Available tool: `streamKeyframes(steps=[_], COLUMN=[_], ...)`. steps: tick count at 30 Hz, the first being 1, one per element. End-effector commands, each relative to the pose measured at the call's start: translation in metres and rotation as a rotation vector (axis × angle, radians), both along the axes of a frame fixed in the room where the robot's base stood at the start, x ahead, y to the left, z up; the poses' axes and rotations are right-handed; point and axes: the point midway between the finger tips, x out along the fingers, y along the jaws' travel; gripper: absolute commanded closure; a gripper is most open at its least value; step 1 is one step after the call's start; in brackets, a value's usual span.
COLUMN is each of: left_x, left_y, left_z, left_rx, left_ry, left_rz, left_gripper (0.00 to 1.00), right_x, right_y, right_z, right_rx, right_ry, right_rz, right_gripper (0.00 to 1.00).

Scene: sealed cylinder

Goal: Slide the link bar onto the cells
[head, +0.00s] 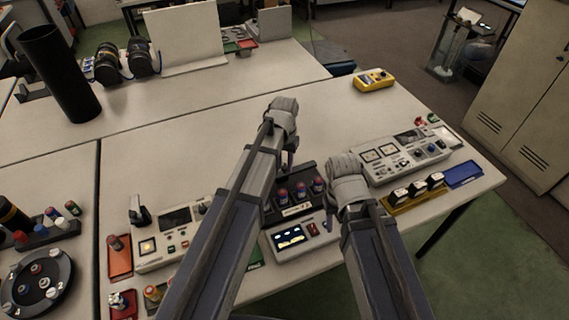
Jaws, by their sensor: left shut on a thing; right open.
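Several cells (300,191) with red and blue bands stand upright in a row in a dark holder (296,211), on top of a console with a lit screen (289,237). My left gripper (289,163) is just behind and above the holder, pointing down. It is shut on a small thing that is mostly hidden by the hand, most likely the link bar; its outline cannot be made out. My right gripper (333,207) is open, close to the right end of the holder, and its fingertips are largely hidden by its own hand and arm.
A white instrument panel (405,156) and a yellow tray (413,200) with dark-and-white blocks stand to the right, beside a blue tray (463,174). A yellow meter (373,80) lies behind. Another console (176,236) is to the left.

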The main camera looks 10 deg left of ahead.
Motion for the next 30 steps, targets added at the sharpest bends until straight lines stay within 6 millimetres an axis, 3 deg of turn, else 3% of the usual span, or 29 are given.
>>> streamKeyframes(steps=[3, 30], left_x=[0.0000, 0.0000], left_y=[0.0000, 0.0000], left_z=[0.0000, 0.0000], left_rx=[0.000, 0.000], left_ry=[0.000, 0.000], left_rz=[0.000, 0.000], left_gripper=[1.00, 1.00], right_x=[0.0000, 0.0000], right_y=[0.0000, 0.0000], right_z=[0.0000, 0.0000], right_rx=[0.000, 0.000], right_ry=[0.000, 0.000], right_rz=[0.000, 0.000], right_gripper=[0.50, 0.50])
